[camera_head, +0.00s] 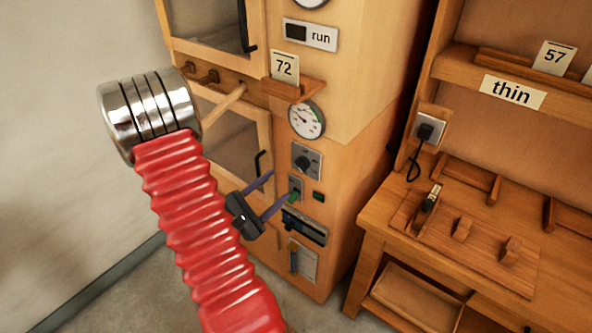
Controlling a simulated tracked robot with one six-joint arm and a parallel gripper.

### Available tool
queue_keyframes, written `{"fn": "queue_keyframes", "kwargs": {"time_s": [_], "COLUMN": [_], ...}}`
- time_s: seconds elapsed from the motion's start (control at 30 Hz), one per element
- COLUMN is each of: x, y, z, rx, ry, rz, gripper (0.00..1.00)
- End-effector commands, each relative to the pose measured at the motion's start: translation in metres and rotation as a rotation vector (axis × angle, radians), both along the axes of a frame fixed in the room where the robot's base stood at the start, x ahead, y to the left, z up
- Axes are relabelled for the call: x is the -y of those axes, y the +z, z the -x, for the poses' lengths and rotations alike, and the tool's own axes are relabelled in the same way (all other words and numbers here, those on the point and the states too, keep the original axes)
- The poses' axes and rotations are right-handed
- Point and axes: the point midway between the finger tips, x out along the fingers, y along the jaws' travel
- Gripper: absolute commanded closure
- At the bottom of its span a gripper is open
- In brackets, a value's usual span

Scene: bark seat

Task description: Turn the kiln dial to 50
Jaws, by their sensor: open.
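The kiln is the tall wooden cabinet (345,185) in the middle of the view. A dark round knob on a grey square plate (305,161) sits on its front panel and looks like the dial; its marks are too small to read. My gripper (283,184) is open and empty, with two dark bluish fingers spread apart. Its fingertips appear just left of and below the knob, by a small green switch (295,196). I cannot tell whether a fingertip touches the panel.
A round white gauge (307,120) is above the knob, under a small shelf with a "72" card (285,67). A dark slot panel (304,227) is below. Glass doors with black handles are on the left. A wooden bench (395,225) with a plugged-in socket stands right.

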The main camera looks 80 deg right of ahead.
Motion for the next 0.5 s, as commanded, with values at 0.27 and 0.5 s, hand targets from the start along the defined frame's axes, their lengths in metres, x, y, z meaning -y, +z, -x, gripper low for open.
{"fn": "queue_keyframes", "kwargs": {"time_s": [0.27, 0.5], "x": [0.029, 0.055], "y": [0.0, 0.0], "z": [0.013, 0.025], "rx": [0.0, 0.0], "ry": [-0.004, -0.004], "rz": [-0.001, 0.0], "gripper": [0.47, 0.47]}}
